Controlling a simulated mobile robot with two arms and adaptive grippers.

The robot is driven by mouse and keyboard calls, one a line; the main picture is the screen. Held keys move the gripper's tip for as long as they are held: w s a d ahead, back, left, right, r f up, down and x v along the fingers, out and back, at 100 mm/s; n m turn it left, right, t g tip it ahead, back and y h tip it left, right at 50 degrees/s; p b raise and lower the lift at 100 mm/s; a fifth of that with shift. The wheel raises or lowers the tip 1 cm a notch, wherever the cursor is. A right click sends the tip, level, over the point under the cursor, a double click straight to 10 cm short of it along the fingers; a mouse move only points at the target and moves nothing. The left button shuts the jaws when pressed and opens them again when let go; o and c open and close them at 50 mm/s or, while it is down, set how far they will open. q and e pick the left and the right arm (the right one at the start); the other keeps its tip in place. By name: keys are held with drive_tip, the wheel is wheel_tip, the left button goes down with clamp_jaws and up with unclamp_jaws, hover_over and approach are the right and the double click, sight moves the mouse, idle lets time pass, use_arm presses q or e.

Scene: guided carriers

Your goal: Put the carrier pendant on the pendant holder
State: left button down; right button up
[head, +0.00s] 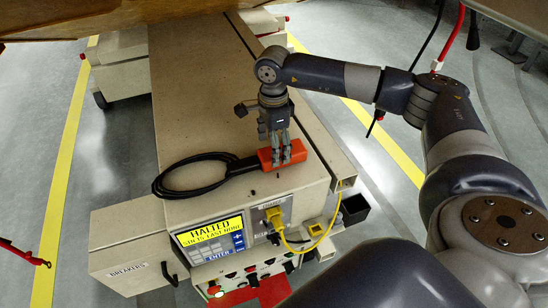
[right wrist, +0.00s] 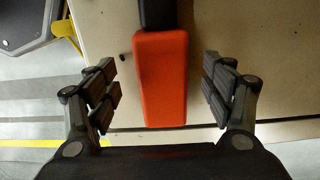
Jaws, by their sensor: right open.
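The carrier pendant (head: 283,153) lies on the beige top of the carrier near its front end. It has an orange body and a black part, with its black cable coiled to the left. My right gripper (head: 281,150) points down over the orange body. In the right wrist view the open fingers stand on either side of the orange pendant (right wrist: 160,80), with gaps on both sides. A small black open box (head: 353,209) on the carrier's right side may be the pendant holder. My left gripper is not in view.
The carrier's front has a lit yellow display (head: 213,228) reading HALTED, a yellow cable (head: 283,236) and a button row below. A box marked BREAKERS (head: 128,258) juts out left. The carrier top (head: 200,90) behind the pendant is clear. A brown overhead edge crosses the top left.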

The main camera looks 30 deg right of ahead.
wheel_tip(320, 180, down, 3)
drive_tip(key=shift+d+f, duration=0.15)
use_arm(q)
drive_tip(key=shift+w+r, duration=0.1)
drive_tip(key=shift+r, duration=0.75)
use_arm(e)
drive_tip(key=shift+c, duration=0.6)
drive_tip(key=shift+w, duration=0.1)
drive_tip(key=c, duration=1.5)
drive_tip(key=shift+r, duration=0.2)
